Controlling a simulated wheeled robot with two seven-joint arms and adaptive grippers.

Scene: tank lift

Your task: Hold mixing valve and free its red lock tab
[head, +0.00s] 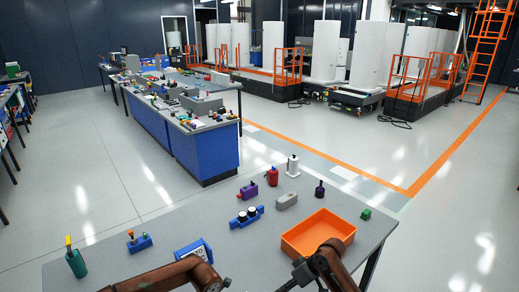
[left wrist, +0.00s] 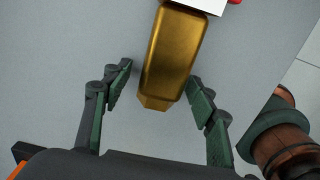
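A brass-coloured block-like body (left wrist: 172,55) lies on the grey table in the left wrist view; I take it to be the mixing valve. A white part and a small piece of red (left wrist: 236,2) show at its far end, cut off by the top edge. I cannot tell if the red is the lock tab. My left gripper (left wrist: 159,74) is open, with one finger on each side of the near part of the brass body. A gap shows on the left; contact on the right is unclear. The valve is not identifiable in the head view, and neither gripper's fingers show there.
An orange tray (head: 318,234) stands on the grey table at the right. A grey block (head: 286,201), a red canister (head: 272,176), a purple part (head: 248,191) and a blue fixture (head: 247,216) stand behind. A blue box (head: 194,252) is partly behind my left arm.

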